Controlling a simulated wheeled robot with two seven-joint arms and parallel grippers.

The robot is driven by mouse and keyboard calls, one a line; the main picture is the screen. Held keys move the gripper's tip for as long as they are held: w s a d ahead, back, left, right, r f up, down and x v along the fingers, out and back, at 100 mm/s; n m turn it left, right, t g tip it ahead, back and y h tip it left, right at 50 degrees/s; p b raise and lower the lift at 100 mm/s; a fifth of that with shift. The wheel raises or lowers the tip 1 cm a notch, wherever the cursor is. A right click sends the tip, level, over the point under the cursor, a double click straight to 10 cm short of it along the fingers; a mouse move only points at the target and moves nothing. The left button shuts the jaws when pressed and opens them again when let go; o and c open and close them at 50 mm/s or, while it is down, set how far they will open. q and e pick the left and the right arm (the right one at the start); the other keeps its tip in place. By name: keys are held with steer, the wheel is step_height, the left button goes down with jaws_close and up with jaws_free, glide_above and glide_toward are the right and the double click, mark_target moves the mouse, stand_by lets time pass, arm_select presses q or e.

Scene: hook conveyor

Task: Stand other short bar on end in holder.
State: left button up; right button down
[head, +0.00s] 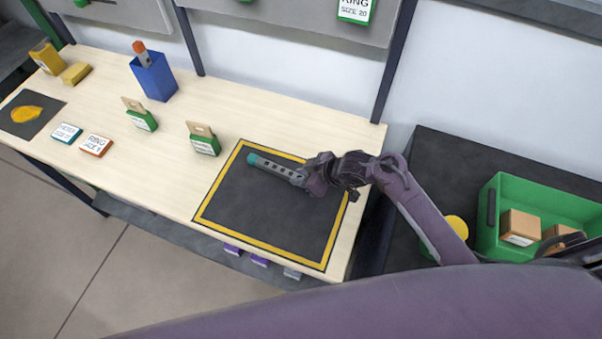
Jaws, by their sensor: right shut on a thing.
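The blue holder (155,77) stands upright at the back of the wooden table, left of centre. A short bar with an orange top (140,49) stands on end in it. My right gripper (300,176) is over the black mat, shut on another short bar with a teal end (262,163). This bar points left, away from the gripper, and looks roughly level. Whether it touches the mat is hard to tell. My left gripper is out of view.
The yellow-bordered black mat (262,218) is otherwise bare. Green-and-tan hanging packs (203,140) and (140,115) stand between mat and holder. Label cards (96,145) lie further left. A green crate (530,200) with boxes is at right.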

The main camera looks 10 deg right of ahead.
steer(key=shift+f, duration=0.15)
steer(key=c, duration=1.3)
jaws_free()
steer(key=shift+o, duration=0.2)
steer(key=shift+f+b, duration=0.15)
steer(key=shift+b, duration=0.25)
steer(key=v, duration=0.2)
steer(key=b+v, duration=0.1)
steer(key=v, duration=0.4)
steer(key=shift+w+d+b, duration=0.25)
steer(key=shift+d+b, duration=0.05)
steer(key=shift+d, duration=0.1)
steer(key=shift+s+d+r, duration=0.1)
steer(key=shift+s+r, duration=0.05)
steer(key=shift+r, duration=0.25)
